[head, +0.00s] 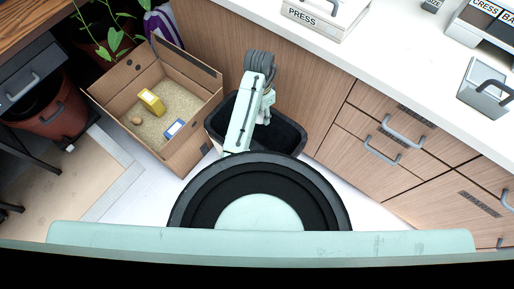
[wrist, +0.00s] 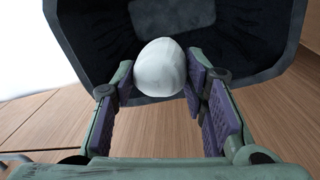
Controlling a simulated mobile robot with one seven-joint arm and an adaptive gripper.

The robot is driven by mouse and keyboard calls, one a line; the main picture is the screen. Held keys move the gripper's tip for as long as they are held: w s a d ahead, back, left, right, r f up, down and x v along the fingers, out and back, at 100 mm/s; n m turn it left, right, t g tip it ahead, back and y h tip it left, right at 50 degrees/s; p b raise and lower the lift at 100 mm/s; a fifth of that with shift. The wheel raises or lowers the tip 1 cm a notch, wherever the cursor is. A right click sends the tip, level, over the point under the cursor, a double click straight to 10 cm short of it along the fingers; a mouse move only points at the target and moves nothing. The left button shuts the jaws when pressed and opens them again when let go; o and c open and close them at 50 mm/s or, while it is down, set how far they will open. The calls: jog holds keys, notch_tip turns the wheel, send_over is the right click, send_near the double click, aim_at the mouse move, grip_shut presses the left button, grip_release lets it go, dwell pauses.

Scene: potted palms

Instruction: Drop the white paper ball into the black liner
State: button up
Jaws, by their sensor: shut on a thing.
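The white paper ball (wrist: 160,68) is between the purple-padded fingers of my gripper (wrist: 161,80) in the wrist view. My gripper is shut on it. Behind the ball in that view is the open mouth of the black liner (wrist: 108,38). In the head view the black liner (head: 290,138) is in a bin on the floor against the wooden cabinets. My arm reaches over it and hides part of it. The ball and fingertips are hidden by my arm in the head view.
A cardboard box (head: 188,150) holding sandy filling, a yellow item (head: 151,101) and a blue-white item (head: 174,128) stands left of the bin. Wooden drawers (head: 375,135) with grey handles are on the right under a white counter (head: 400,60). A reddish-brown pot (head: 55,120) is far left.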

notch_tip(320, 180, down, 4)
jog(key=shift+r+b, duration=0.25)
jog(key=shift+b, duration=0.9)
jog(key=shift+r, duration=0.1)
jog(key=o, duration=0.9)
jog(key=shift+r, duration=0.1)
jog(key=shift+w+a+r, duration=0.1)
jog(key=shift+w+r, duration=0.1)
jog(key=shift+r, duration=0.4)
notch_tip(320, 180, up, 11)
jog(key=shift+w+a+f, duration=0.1)
jog(key=shift+f, duration=0.1)
